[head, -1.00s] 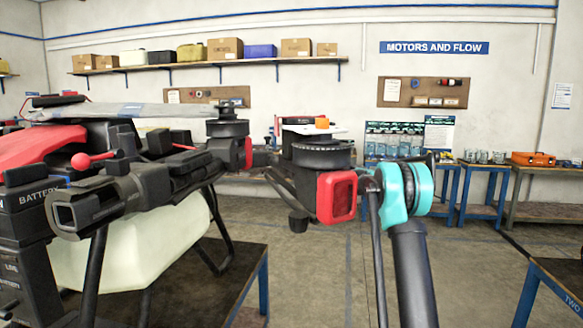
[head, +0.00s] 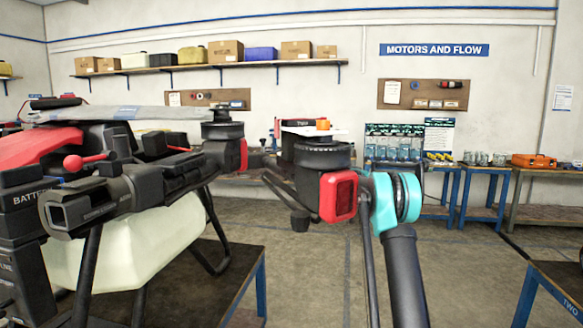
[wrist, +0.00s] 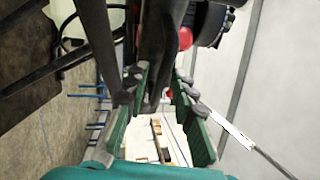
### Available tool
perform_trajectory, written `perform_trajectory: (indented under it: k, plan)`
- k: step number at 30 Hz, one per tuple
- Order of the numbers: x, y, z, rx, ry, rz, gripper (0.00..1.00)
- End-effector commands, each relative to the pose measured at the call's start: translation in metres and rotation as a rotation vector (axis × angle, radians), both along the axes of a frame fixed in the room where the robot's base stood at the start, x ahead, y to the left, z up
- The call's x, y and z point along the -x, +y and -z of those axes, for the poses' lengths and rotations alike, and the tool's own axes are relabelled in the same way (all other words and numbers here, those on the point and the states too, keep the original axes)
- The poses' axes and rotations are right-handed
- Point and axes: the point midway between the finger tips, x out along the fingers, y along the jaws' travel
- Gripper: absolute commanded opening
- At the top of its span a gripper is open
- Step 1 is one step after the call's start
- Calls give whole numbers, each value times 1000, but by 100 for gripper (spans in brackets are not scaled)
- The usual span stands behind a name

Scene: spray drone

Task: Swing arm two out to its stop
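The spray drone (head: 110,190) stands on a dark bench at the left of the head view. Arm two (head: 278,187), with a TWO label by its motor (head: 322,160) and a red lamp (head: 338,195), reaches toward the middle. My teal wrist joint (head: 403,197) is just right of the lamp; my gripper is hidden behind the motor end there. In the wrist view, the green-padded fingers of my gripper (wrist: 160,82) stand apart, with a dark tube (wrist: 153,40) of the drone between them. I cannot tell whether both pads touch it.
The drone's bench (head: 245,285) has its edge below the arm. Another bench marked TWO (head: 560,285) is at the lower right. Blue-legged tables (head: 440,212) line the back wall. The floor between (head: 480,275) is clear.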

Motion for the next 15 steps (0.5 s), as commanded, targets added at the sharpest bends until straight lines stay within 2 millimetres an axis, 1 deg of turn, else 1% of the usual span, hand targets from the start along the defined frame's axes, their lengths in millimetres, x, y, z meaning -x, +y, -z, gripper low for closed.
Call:
perform_trajectory:
  k: [10,13,15]
  plan:
    - [0,-2,0,0,0,-1,30]
    - [-1,-11,2,-1,0,0,30]
    - [-2,-22,4,-1,0,1,30]
